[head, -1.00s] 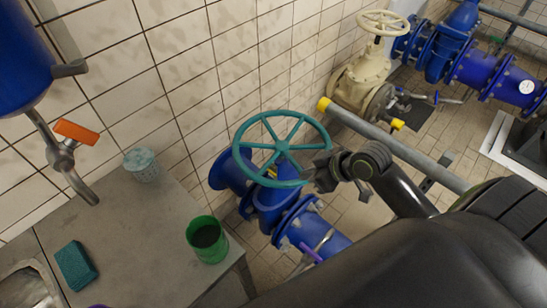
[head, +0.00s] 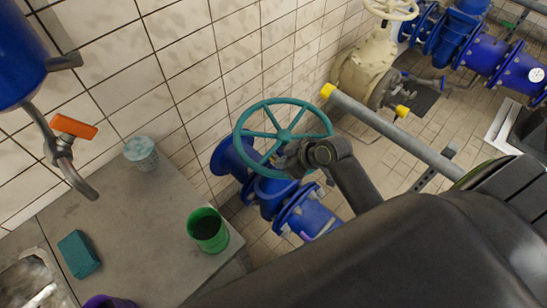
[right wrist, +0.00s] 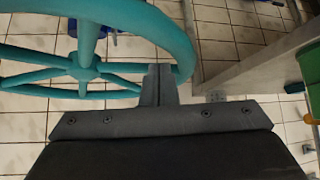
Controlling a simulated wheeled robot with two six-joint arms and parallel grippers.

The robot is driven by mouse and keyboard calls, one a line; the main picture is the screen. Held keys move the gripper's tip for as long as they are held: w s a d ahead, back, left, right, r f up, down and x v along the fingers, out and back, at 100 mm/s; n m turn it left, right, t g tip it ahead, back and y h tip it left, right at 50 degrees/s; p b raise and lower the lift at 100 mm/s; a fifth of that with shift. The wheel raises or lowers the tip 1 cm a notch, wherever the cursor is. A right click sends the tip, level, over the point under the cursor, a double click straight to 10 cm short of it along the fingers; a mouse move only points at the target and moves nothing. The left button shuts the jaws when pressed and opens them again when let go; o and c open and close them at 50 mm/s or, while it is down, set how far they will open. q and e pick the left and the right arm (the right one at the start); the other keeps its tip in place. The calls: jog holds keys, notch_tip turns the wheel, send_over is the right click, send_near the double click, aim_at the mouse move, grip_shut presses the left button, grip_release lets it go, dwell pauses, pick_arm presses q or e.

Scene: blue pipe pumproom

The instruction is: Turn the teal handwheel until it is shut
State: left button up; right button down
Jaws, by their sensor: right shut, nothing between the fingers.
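The teal handwheel (head: 284,134) sits on top of a blue valve (head: 270,190) beside the tiled wall, its rim and spokes facing up. It also fills the upper left of the right wrist view (right wrist: 85,72). My right gripper (head: 284,158) is at the near side of the wheel in the head view, and its arm covers part of the rim there. In the right wrist view the fingers (right wrist: 160,72) are together and empty, overlapping the rim in the picture. Whether they touch it I cannot tell. My left gripper is not in view.
A grey counter (head: 140,240) at left holds a green cup (head: 208,230), a teal sponge (head: 78,253) and a pale teal pot (head: 141,153). A grey rail (head: 390,130) with yellow ends runs right of the wheel. A cream valve (head: 365,65) stands behind.

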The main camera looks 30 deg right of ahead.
jog(key=shift+w+a+f, duration=0.35)
jog(key=shift+w+a, duration=0.05)
jog(key=shift+w, duration=0.25)
jog(key=shift+w+a+f, duration=0.3)
jog(key=shift+w+a, duration=0.05)
jog(key=shift+w, duration=0.25)
jog(key=shift+w, duration=0.1)
